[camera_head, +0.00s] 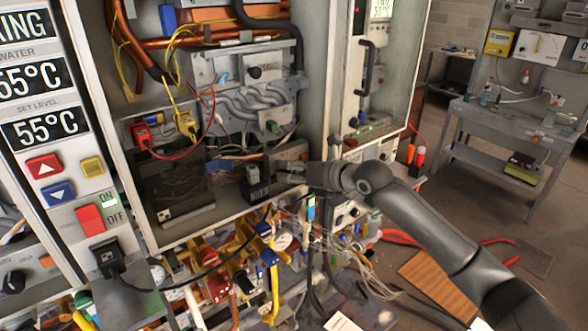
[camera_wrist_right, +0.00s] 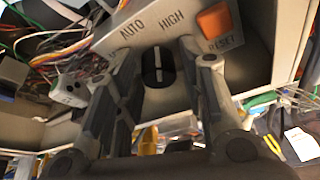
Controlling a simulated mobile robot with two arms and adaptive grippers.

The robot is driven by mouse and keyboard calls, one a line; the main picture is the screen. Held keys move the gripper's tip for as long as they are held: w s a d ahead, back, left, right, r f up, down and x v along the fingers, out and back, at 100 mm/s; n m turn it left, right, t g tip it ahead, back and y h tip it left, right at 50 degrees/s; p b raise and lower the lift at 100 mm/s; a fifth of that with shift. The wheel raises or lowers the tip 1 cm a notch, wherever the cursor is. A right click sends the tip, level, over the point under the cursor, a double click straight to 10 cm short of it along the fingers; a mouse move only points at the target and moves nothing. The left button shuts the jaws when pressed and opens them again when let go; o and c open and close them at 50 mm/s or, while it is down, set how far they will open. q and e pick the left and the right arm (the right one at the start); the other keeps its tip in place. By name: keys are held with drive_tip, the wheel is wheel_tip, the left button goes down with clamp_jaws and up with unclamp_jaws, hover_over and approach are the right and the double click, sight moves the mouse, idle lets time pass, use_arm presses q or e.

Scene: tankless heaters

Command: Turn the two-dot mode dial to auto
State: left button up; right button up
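A black dial (camera_wrist_right: 158,68) with a pale pointer line shows in the right wrist view. It sits on a light grey panel (camera_wrist_right: 100,45) below the printed words AUTO and HIGH. The pointer stands nearly upright in the picture; I cannot tell which label it marks. My right gripper (camera_wrist_right: 160,62) is open, with one finger on each side of the dial. I cannot tell whether they touch it. In the head view my right gripper (camera_head: 292,170) reaches into the lower right of the open heater cabinet, and the dial there is hidden.
An orange RESET button (camera_wrist_right: 214,20) is close to the right finger. Coloured wires (camera_wrist_right: 45,35) hang at the left. The cabinet's frame (camera_head: 210,232) edges the opening. Pipes and valves (camera_head: 218,288) crowd below. A workbench (camera_head: 500,118) stands at the back right.

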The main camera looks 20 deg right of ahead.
drive_tip(key=c, duration=0.7)
drive_tip(key=n+h+b, duration=0.1)
drive_tip(key=b, duration=0.2)
drive_tip(key=n+h+b, duration=0.1)
drive_tip(key=n+b, duration=0.1)
drive_tip(key=b, duration=0.2)
drive_tip(key=shift+a+f+t+b, duration=0.2)
drive_tip(key=shift+t+b, duration=0.1)
drive_tip(key=shift+t, duration=0.1)
drive_tip(key=shift+c, duration=0.2)
drive_tip(key=shift+s+r+n+h+b, duration=0.1)
drive_tip(key=shift+r+n+h+b, duration=0.1)
drive_tip(key=shift+n+h+b, duration=0.55)
drive_tip(key=shift+y, duration=0.35)
drive_tip(key=o, duration=0.7)
drive_tip(key=shift+o, duration=0.2)
